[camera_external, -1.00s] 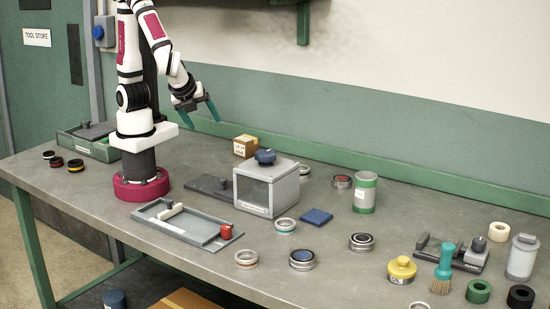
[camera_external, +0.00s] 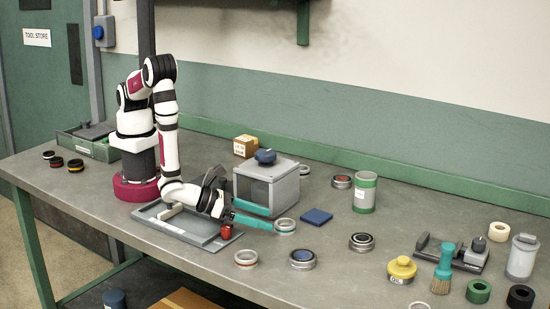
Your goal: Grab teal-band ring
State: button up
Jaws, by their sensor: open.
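The teal-band ring (camera_external: 285,226) lies flat on the grey table, in front of the grey box and left of the blue pad. It is a silver ring with a teal stripe. My gripper (camera_external: 270,219) has teal fingers and is open, held low and pointing right. Its fingertips are at the ring's left side, one toward the back and one toward the front. I cannot tell whether they touch the ring. Nothing shows between the fingers farther back.
The grey box (camera_external: 267,188) with a blue knob stands close behind my gripper. A grey tray (camera_external: 172,226) with a red knob (camera_external: 227,232) lies below my wrist. An orange-band ring (camera_external: 246,258), a blue-centred ring (camera_external: 302,259) and a blue pad (camera_external: 316,216) lie nearby.

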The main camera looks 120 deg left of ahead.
aim_at(279, 222)
jog(key=x, duration=0.5)
jog(key=shift+a, duration=0.15)
jog(key=c, duration=1.2)
jog(key=shift+c, duration=0.2)
